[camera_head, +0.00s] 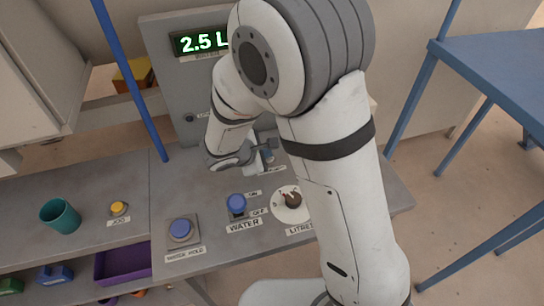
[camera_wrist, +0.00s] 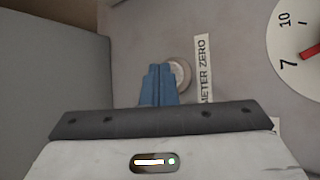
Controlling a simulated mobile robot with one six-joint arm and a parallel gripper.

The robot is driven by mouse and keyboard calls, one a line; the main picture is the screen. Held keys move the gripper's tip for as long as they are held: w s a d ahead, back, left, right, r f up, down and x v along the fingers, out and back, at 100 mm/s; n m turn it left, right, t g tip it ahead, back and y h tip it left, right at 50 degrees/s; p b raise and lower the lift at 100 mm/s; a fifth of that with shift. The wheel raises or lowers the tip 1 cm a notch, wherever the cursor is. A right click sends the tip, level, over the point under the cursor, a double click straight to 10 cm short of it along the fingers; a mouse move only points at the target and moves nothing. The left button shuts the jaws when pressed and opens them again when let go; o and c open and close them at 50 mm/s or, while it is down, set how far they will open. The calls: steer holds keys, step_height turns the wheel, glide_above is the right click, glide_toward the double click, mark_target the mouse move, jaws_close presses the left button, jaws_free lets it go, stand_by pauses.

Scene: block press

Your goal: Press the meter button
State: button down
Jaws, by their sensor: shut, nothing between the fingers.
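The meter button is a pale round button (camera_wrist: 182,72) in the wrist view, beside a label (camera_wrist: 204,70) reading METER ZERO. My gripper (camera_wrist: 160,70) has its blue fingers together and empty, in front of the button's left part and hiding some of it. I cannot tell whether they touch it. In the head view my gripper (camera_head: 268,156) is low over the back of the grey bench, partly behind my arm. I cannot make out the meter button there. A green display (camera_head: 203,42) on a grey panel reads 2.5 L.
On the bench are a blue WATER switch (camera_head: 236,204), a blue button (camera_head: 180,229), a yellow button (camera_head: 118,208), a dial (camera_head: 284,213) marked LITRES and a teal cup (camera_head: 60,216). A blue post (camera_head: 131,80) rises at the left. A blue table (camera_head: 500,70) stands at the right.

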steer(key=shift+f, duration=0.25)
steer(key=shift+r, duration=0.1)
stand_by(0.3)
steer(key=shift+r+p, duration=0.35)
steer(key=shift+r, duration=0.55)
steer(key=shift+r, duration=0.1)
steer(key=shift+r+p, duration=1.7)
steer(key=shift+r, duration=0.75)
steer(key=shift+f, duration=0.1)
